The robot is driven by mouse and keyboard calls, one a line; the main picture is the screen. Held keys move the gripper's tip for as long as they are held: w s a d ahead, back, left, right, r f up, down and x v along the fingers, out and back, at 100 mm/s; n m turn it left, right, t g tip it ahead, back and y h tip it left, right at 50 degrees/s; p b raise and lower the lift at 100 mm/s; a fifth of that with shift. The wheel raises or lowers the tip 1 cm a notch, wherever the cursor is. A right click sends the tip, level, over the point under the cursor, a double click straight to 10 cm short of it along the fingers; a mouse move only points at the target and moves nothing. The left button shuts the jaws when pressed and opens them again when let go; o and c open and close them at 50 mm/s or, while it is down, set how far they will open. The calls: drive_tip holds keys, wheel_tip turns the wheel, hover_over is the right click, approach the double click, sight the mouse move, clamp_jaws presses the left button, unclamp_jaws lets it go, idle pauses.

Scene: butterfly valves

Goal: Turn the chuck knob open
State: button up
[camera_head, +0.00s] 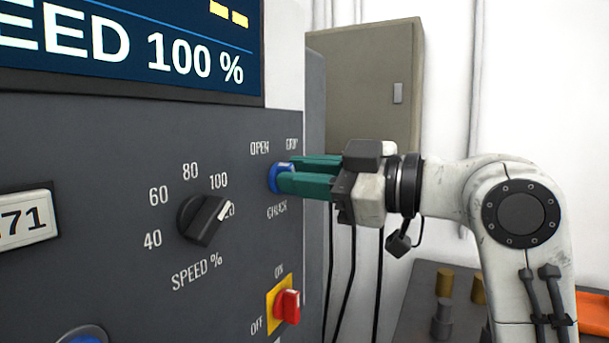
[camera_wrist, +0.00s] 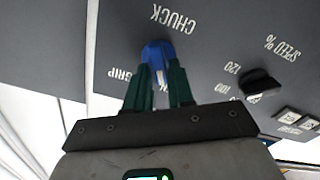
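The blue chuck knob (camera_head: 275,178) sits on the dark grey panel, between the labels OPEN and GRIP above and CHUCK below. In the wrist view the knob (camera_wrist: 157,52) is at the top centre, with the panel lettering upside down. My gripper (camera_head: 289,174) has its two green fingers on either side of the knob. In the wrist view the gripper (camera_wrist: 159,72) closes around the knob, which fills the space between the fingertips. The fingers hide much of the knob, and I cannot tell which label it points to.
The black speed knob (camera_head: 204,218) is left of the chuck knob, and a red on/off switch (camera_head: 288,305) on a yellow plate is below. A display (camera_head: 140,45) is above left. A grey-beige cabinet (camera_head: 365,80) stands behind my gripper. Black cables hang beneath it.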

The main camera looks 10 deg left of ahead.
drive_tip(key=o, duration=0.3)
drive_tip(key=b+v, duration=0.1)
drive_tip(key=v, duration=0.9)
drive_tip(key=shift+d, duration=0.4)
drive_tip(key=shift+s, duration=0.15)
